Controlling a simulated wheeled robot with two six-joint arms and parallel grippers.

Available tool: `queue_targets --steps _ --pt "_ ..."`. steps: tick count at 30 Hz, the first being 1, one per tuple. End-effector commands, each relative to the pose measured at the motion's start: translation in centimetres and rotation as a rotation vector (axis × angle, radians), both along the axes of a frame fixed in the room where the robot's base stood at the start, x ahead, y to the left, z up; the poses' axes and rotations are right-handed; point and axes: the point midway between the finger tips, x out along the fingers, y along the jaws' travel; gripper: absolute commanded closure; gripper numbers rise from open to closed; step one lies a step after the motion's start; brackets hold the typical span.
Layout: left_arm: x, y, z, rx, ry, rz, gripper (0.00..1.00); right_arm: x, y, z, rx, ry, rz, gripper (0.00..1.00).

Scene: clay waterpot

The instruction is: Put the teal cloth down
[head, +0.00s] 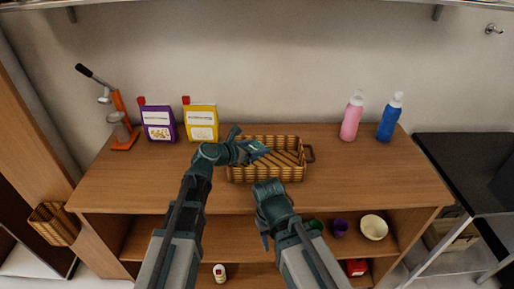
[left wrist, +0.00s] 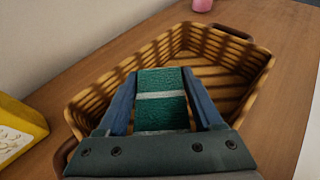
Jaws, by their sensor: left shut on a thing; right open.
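The teal cloth (left wrist: 161,87), with a pale stripe across it, is between the fingers of my left gripper (left wrist: 160,95) in the left wrist view. In the head view the cloth (head: 257,147) shows as a small teal patch at the left gripper (head: 250,152). It is over the left part of a wicker basket (head: 268,177) on the wooden counter. I cannot tell whether the cloth touches the basket. The basket's slatted inside (left wrist: 225,75) shows no other thing. My right gripper (head: 268,188) is open and empty, in front of the basket near the counter's front edge.
A yellow box (head: 201,122), a purple box (head: 159,122) and an orange press (head: 122,115) stand left of the basket. A pink bottle (head: 351,117) and a blue bottle (head: 389,118) stand at the right. The counter (head: 360,175) is clear right of the basket.

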Motion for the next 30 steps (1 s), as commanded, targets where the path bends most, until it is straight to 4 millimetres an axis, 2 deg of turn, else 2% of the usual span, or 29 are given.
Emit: queue_targets --steps 8,9,13,22,27,30 --pt "0.0 0.0 -0.5 0.0 0.0 0.0 0.86 0.0 0.0 -0.5 0.0 0.0 0.0 0.5" --pt "0.0 0.0 -0.5 0.0 0.0 0.0 0.25 0.0 0.0 -0.5 0.0 0.0 0.0 0.5" --pt "0.0 0.0 -0.5 0.0 0.0 0.0 0.02 0.0 0.0 -0.5 0.0 0.0 0.0 0.5" --pt "0.0 0.0 -0.4 0.0 0.0 0.0 0.02 0.0 0.0 -0.4 0.0 0.0 0.0 0.5" --pt "0.0 0.0 1.1 0.0 0.0 0.0 0.02 0.0 0.0 1.1 0.0 0.0 0.0 0.5" --pt "-1.6 1.4 1.9 -0.001 0.001 0.003 0.02 0.0 0.0 1.9 0.0 0.0 0.0 0.5"
